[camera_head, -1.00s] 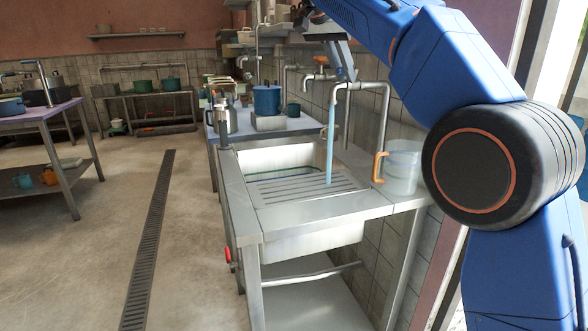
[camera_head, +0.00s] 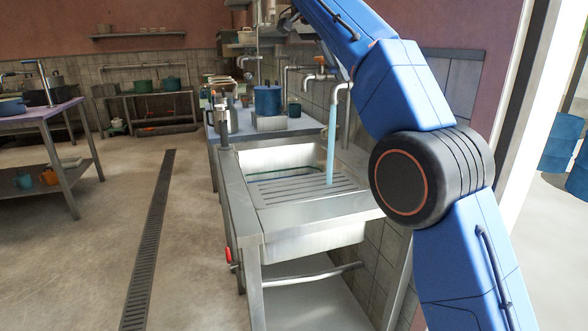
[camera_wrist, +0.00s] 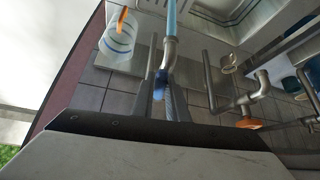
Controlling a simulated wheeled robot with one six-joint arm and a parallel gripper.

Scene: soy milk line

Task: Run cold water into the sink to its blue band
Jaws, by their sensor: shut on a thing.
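The steel sink (camera_head: 233,195) stands along the right wall, with a slatted grille across its near part. A faint blue-green line shows low inside the basin; I cannot tell the water level against it. A blue stream of water (camera_head: 331,145) falls from the bent tap spout (camera_head: 341,88) into the sink. It also shows in the wrist view (camera_wrist: 171,14). There, my gripper (camera_wrist: 162,88) is shut on the blue tap handle (camera_wrist: 161,77) just behind the spout. In the head view my blue arm hides the gripper and handle.
A clear jug (camera_wrist: 117,45) with blue bands and an orange handle stands beside the tap in the wrist view. Another tap with an orange knob (camera_wrist: 249,123) is close by. A blue pot (camera_head: 267,100) stands beyond the sink.

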